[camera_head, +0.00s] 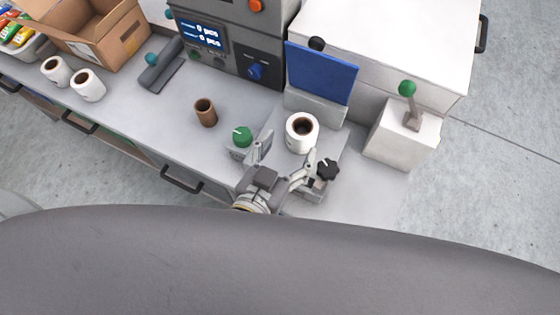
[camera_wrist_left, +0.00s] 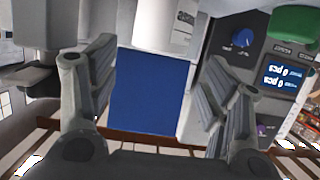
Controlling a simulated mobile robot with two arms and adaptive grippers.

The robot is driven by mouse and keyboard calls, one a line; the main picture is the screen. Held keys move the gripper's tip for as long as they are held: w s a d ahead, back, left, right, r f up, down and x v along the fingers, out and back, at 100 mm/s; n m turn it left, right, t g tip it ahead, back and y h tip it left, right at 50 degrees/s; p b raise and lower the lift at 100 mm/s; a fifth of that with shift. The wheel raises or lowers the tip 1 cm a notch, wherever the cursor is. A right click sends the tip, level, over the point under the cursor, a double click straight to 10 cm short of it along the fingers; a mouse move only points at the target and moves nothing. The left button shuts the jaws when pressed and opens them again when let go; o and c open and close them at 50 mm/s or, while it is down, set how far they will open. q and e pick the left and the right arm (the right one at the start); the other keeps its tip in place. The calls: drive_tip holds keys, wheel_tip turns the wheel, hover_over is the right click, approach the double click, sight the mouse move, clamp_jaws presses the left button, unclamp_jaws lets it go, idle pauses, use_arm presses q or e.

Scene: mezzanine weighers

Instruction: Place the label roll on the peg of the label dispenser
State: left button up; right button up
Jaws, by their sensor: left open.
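The white label roll (camera_head: 302,132) stands upright on the grey plate of the label dispenser (camera_head: 331,149), in front of a blue panel. Its hole looks dark, and I cannot tell whether the peg is inside it. My left gripper (camera_head: 285,156) is open and empty, just on the near side of the roll, apart from it as far as I can see. In the left wrist view, its two fingers (camera_wrist_left: 155,95) are spread, with the blue panel (camera_wrist_left: 145,95) beyond. My right gripper is not in view.
A green knob (camera_head: 242,136) and a black knob (camera_head: 327,169) stand close to the gripper. A brown cup-like core (camera_head: 205,112) stands to the left. Two more rolls (camera_head: 88,84), a cardboard box (camera_head: 97,42) and a weigher display (camera_head: 201,35) lie farther left and back.

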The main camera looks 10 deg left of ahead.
use_arm(q)
drive_tip(key=shift+b+v, duration=0.3)
drive_tip(key=shift+v, duration=1.4)
